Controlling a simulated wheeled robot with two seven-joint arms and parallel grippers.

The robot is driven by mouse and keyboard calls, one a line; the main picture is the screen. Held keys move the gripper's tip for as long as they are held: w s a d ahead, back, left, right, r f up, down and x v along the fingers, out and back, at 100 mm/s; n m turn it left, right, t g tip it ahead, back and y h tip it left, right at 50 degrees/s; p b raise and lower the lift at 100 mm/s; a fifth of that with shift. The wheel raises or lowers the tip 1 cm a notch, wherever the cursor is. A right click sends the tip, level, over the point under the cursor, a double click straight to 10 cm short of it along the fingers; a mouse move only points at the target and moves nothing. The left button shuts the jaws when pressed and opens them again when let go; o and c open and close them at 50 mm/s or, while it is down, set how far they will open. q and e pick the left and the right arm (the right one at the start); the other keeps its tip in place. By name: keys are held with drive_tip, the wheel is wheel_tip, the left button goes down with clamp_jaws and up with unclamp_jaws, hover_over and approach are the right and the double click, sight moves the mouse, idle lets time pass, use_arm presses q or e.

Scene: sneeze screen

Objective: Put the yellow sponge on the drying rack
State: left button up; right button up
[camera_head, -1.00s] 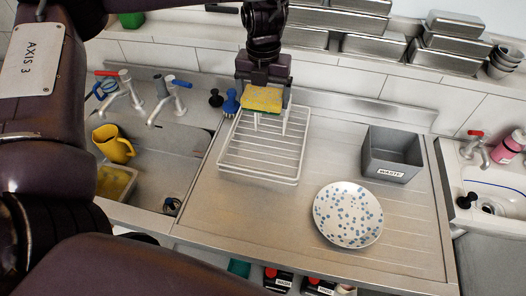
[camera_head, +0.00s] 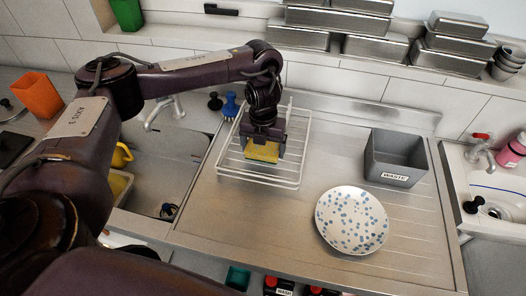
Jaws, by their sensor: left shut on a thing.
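The yellow sponge (camera_head: 262,152) with a green underside is held by my left gripper (camera_head: 264,146). The gripper is shut on it and points down over the white wire drying rack (camera_head: 270,183). The sponge is low over the rack's wires, inside its rim. I cannot tell whether it touches the wires. My left arm comes in from the left and covers part of the sink. My right gripper is not in view.
A speckled plate (camera_head: 352,220) and a grey waste bin (camera_head: 394,158) stand right of the rack. Blue and black brushes (camera_head: 230,106) stand behind its left side. A sink with a yellow jug (camera_head: 122,156) lies left. Metal containers (camera_head: 375,48) line the back shelf.

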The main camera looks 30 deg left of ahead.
use_arm(q)
drive_tip(key=shift+f, duration=0.85)
drive_tip(key=shift+f, duration=0.15)
drive_tip(key=o, duration=0.7)
drive_tip(key=shift+w+r, duration=0.1)
drive_tip(key=shift+r, duration=0.45)
wheel_tip(320, 180, up, 11)
drive_tip(key=shift+r+p, duration=0.15)
drive_tip(key=shift+p, duration=0.8)
